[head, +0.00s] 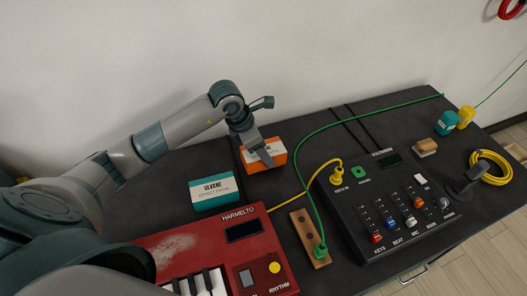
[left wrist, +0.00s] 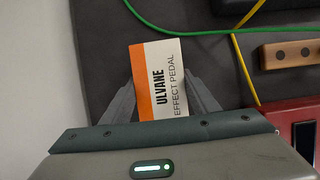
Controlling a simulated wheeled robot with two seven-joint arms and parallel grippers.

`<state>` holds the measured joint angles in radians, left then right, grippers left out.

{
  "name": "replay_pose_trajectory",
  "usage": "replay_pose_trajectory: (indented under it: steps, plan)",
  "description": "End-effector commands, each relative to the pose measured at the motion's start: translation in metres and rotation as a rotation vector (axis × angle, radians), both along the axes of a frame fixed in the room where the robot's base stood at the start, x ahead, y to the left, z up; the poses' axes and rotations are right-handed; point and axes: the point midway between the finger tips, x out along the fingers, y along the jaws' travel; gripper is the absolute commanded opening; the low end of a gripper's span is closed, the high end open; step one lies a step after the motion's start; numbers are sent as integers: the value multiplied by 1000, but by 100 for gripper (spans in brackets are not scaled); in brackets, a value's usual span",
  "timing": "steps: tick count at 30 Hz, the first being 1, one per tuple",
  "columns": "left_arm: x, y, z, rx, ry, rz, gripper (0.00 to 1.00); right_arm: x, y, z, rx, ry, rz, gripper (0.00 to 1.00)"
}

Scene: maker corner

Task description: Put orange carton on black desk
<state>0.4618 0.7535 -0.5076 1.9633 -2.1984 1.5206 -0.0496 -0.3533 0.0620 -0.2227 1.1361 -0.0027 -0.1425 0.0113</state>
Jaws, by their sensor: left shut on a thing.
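The orange carton (head: 271,153) is in the grip of my left gripper (head: 255,152), at the back left of the black desk (head: 310,122). In the left wrist view the carton (left wrist: 160,80) shows a white face lettered "ULVANE EFFECT PEDAL" with an orange band, and it sits between the two fingers of my left gripper (left wrist: 163,103). The gripper is shut on it. I cannot tell whether the carton's underside touches the desk or hangs just above it. My right gripper is not in view.
A teal carton (head: 215,193) lies just left of and in front of the orange one. A red keyboard (head: 185,245), a wooden cable block (head: 310,238) and a black mixer (head: 385,215) stand nearer. Green (head: 350,118) and yellow (head: 290,207) cables cross the desk.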

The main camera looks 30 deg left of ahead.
Motion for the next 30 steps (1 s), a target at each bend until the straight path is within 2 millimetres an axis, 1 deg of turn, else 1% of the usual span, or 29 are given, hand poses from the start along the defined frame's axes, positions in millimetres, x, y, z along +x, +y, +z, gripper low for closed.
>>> replay_pose_trajectory:
  steps: [4,16,17,18,19,30]
  plan:
    - [0,-1,-10,-2,-1,0,25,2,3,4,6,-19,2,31]
    - [0,0,-14,-1,-2,-1,25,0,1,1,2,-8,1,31]
    - [0,0,-14,0,-1,-1,62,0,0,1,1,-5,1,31]
    - [0,0,-13,0,-1,-1,71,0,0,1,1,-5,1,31]
    - [0,0,-13,0,-1,-1,73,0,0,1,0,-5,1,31]
    - [0,0,-12,-1,-1,0,73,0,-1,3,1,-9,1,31]
